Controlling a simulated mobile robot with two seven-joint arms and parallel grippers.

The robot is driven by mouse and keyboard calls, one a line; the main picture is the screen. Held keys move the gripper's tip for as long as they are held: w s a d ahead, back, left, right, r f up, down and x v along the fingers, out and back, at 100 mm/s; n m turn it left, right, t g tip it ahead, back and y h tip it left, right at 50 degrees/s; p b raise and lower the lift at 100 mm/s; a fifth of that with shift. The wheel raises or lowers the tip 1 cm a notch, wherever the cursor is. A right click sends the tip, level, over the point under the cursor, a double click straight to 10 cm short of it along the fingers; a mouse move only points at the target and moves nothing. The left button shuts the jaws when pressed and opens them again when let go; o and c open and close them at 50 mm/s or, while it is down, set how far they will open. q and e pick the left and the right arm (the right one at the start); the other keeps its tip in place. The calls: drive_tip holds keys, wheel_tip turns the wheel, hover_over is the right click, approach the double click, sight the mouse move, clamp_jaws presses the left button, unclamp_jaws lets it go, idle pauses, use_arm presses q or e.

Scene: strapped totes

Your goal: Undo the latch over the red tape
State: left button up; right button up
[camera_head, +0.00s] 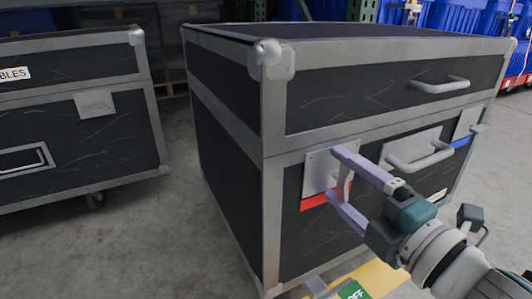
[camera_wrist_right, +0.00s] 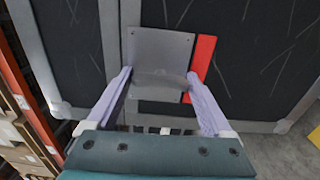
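The latch over the red tape is a grey metal plate (camera_head: 318,171) with a protruding lever, on the front of a black case (camera_head: 232,151) with grey edging. The red tape (camera_head: 313,202) shows just below the plate. In the right wrist view the latch plate (camera_wrist_right: 163,48) is ahead, with the red tape (camera_wrist_right: 202,64) to its right. My right gripper (camera_head: 339,172) is at the latch with lavender fingers spread, one above and one below the lever. It also shows in the right wrist view (camera_wrist_right: 159,76). I cannot tell whether the fingers touch the lever. My left gripper is not in view.
A second latch (camera_head: 467,122) sits over blue tape (camera_head: 461,143) at the right. A bar handle (camera_head: 418,156) is between the latches, another handle (camera_head: 440,84) above. Another black case (camera_head: 75,115) stands left, with clear floor (camera_head: 150,235) between. Blue totes are behind.

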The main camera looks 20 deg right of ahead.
drive_tip(key=shift+o, duration=1)
drive_tip(key=shift+s, duration=0.2)
drive_tip(key=s+p, duration=0.3)
drive_tip(key=s, duration=0.6)
drive_tip(key=shift+s+d, duration=0.25)
drive_tip(key=shift+d, duration=0.15)
